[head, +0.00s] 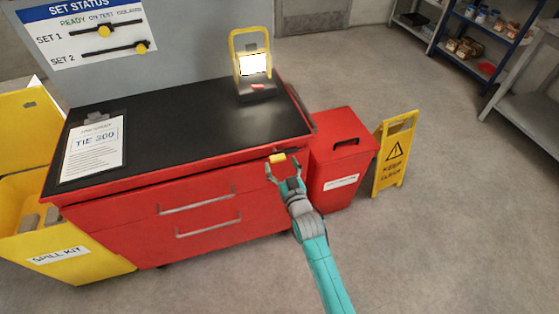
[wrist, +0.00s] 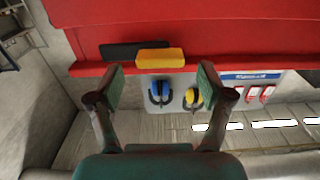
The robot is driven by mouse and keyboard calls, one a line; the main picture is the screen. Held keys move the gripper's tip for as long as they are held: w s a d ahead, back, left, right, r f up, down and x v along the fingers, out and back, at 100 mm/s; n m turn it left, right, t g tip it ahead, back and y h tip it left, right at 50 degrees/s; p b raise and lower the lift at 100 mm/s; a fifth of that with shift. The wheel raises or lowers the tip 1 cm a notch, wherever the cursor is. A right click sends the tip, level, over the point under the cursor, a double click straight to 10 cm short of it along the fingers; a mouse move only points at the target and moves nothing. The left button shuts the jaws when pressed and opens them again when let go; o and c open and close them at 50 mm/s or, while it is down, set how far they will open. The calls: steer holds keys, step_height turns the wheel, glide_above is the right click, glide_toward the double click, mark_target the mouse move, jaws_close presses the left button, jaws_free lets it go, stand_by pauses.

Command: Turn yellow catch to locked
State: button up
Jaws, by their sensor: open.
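The yellow catch (head: 277,158) is a small block near the top right corner of the red tool cabinet's (head: 150,215) front. In the wrist view the yellow catch (wrist: 160,58) lies horizontally against the red cabinet, in front of a dark plate (wrist: 120,51). My gripper (head: 284,173) is open and empty at the cabinet front, just below the catch. In the wrist view my gripper's (wrist: 158,85) two fingers stand apart, one toward each end of the catch, with the catch just beyond their tips. I cannot tell whether they touch it.
A red bin (head: 338,180) stands right of the cabinet, beside a yellow floor sign (head: 394,155). A yellow spill kit box (head: 80,270) stands at left. A lit work lamp (head: 253,64) and a clipboard (head: 93,150) rest on the black top. The floor in front is clear.

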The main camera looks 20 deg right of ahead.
steer(key=shift+w, duration=1.1)
jaws_close()
